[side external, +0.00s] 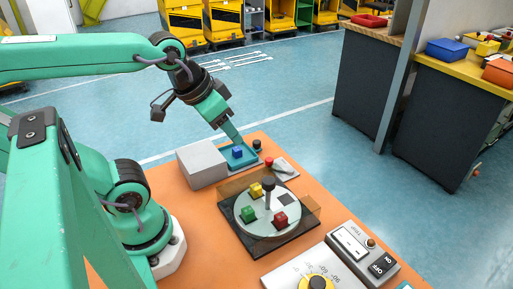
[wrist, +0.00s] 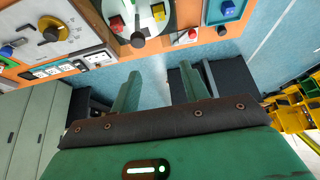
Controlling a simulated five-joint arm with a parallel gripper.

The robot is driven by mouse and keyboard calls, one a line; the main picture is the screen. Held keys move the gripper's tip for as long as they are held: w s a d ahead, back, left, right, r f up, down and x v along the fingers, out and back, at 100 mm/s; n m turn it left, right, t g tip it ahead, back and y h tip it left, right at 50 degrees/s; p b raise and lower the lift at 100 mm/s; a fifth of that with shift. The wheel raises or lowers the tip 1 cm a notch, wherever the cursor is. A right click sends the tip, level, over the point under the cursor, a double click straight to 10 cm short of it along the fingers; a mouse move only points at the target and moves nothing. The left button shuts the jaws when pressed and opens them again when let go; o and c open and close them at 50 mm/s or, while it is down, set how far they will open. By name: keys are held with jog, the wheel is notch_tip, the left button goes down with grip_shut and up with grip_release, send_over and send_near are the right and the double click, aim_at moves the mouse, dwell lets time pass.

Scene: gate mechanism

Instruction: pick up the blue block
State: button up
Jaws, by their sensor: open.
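The small blue block (side external: 237,152) sits in a shallow teal tray (side external: 247,165) at the far end of the orange table. My gripper (side external: 238,139) points down close to the tray, its tips appearing just above the block in the side view; the exact gap is hard to tell. In the wrist view my gripper (wrist: 171,68) has its two fingers apart with nothing between them. There the blue block (wrist: 228,6) shows at the top edge, beyond the fingers and not between them.
A grey box (side external: 202,163) stands left of the tray. A round disc (side external: 265,228) with yellow, green and red blocks and a dark upright knob (side external: 269,192) is in front. A red-tipped lever (side external: 280,167) is right of the tray. A dial panel (side external: 310,275) is nearest.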

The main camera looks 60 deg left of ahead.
jog(key=shift+o, duration=0.4)
jog(key=shift+w+a, duration=0.1)
jog(key=shift+w, duration=0.05)
jog(key=g, duration=0.5)
send_over(237, 148)
jog(key=f, duration=1.4)
jog(key=shift+d+f, duration=0.3)
jog(key=shift+f, duration=0.05)
jog(key=shift+a+f+g, duration=0.3)
jog(key=shift+f, duration=0.05)
jog(key=shift+f, duration=0.1)
jog(key=shift+f, duration=1.2)
jog(key=shift+f, duration=0.1)
